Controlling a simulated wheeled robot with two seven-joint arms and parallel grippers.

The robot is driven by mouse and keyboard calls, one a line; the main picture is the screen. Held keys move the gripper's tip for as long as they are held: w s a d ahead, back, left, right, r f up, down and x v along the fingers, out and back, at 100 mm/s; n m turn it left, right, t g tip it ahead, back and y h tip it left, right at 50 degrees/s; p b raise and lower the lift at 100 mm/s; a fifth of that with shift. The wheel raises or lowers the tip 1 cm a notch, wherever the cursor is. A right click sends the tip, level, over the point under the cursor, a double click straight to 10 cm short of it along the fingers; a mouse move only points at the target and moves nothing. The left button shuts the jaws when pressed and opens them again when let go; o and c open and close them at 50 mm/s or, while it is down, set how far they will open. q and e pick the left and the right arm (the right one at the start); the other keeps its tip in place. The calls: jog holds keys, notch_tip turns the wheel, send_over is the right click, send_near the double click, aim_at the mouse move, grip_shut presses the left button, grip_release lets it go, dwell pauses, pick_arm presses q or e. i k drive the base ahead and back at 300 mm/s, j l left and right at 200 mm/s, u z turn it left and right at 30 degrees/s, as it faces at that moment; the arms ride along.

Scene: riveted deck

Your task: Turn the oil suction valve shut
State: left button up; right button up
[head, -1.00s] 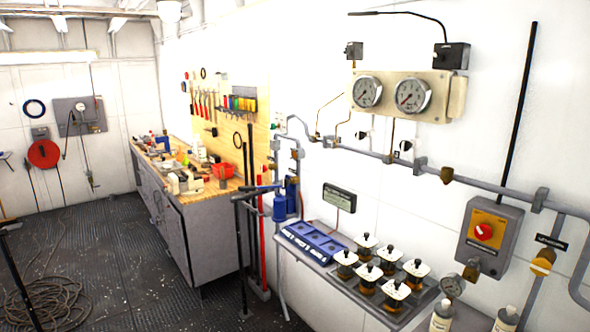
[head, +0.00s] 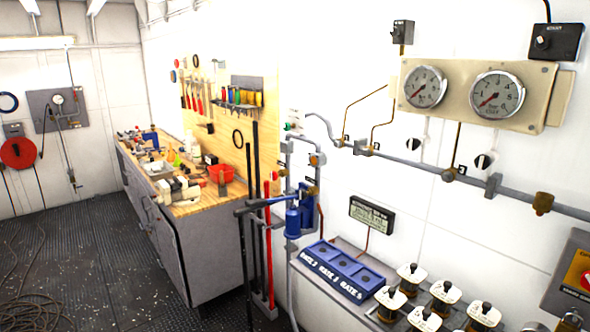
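I cannot tell which fitting is the oil suction valve, as no label is readable as that. A grey pipe (head: 405,162) runs along the right wall with brass fittings on it, one of them a brass fitting (head: 543,203) near the right. Two small black-and-white knobs, a left knob (head: 413,144) and a right knob (head: 484,161), sit on the wall above the pipe. A blue fitting (head: 293,217) stands on the vertical pipes left of the shelf. Neither of my grippers is in view.
A shelf with a blue tray (head: 343,271) and several white-topped glass jars (head: 411,275) juts from the right wall. Gauges (head: 497,93) hang above. A grey switch box (head: 572,280) is cut by the right edge. A workbench (head: 180,240) stands left; dark floor (head: 90,270) is open, with cables.

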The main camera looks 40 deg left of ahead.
aim_at(274, 176)
jog(key=i+j, duration=0.15)
jog(key=j, duration=0.3)
jog(key=i+j+z, duration=0.1)
jog(key=j, duration=0.4)
jog(key=i+j, duration=0.1)
jog(key=j, duration=0.35)
jog(key=i+j+z, duration=0.1)
jog(key=j, duration=0.35)
jog(key=i+j, duration=0.1)
jog(key=j, duration=0.4)
